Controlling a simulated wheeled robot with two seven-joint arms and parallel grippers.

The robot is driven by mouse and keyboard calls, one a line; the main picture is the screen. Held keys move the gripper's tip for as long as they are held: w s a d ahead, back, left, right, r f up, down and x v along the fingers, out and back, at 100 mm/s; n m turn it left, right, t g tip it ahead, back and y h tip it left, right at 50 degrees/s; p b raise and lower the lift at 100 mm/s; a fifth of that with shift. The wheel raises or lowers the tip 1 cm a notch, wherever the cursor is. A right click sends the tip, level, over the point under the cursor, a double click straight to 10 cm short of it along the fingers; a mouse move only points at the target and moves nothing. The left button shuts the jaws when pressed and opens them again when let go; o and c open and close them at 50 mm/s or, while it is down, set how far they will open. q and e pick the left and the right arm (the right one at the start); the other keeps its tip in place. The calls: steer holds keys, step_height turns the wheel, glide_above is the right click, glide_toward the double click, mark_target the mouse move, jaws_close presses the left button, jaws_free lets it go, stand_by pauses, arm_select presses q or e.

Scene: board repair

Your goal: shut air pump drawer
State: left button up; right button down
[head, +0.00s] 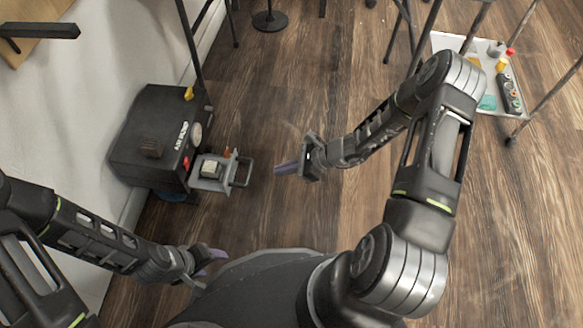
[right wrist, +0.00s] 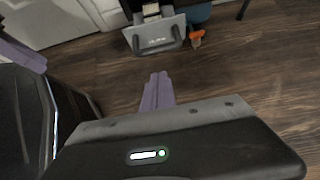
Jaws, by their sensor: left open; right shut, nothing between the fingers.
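The air pump (head: 160,140) is a black box on the floor against the white wall, at the left of the head view. Its grey drawer (head: 212,186) sticks out to the right, with a dark handle (head: 243,172) at its front and a small light block (head: 211,169) inside. The drawer also shows at the top of the right wrist view (right wrist: 155,38). My right gripper (head: 285,168) is shut and empty, a short way right of the handle and apart from it. It points toward the drawer. My left gripper (head: 212,262) is open and empty, below the drawer in the picture.
An orange item (right wrist: 197,38) shows beside the drawer. A wheeled cart (head: 437,45) with a tray of small parts stands at the upper right. A round black stand base (head: 270,21) is at the top. Wooden floor around the handle is clear.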

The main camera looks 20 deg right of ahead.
mark_target(218, 167)
arm_select(q)
steer(key=f+b, duration=0.1)
steer(key=f, duration=0.1)
steer(key=f+b, duration=0.1)
steer(key=shift+w+d+f+b, duration=0.1)
steer(key=shift+w+f+b, duration=0.1)
steer(key=shift+w+b, duration=0.1)
arm_select(e)
steer(key=a+r+x, duration=0.1)
steer(key=x, duration=0.6)
steer(key=shift+w+a, duration=0.2)
steer(key=shift+w, duration=0.3)
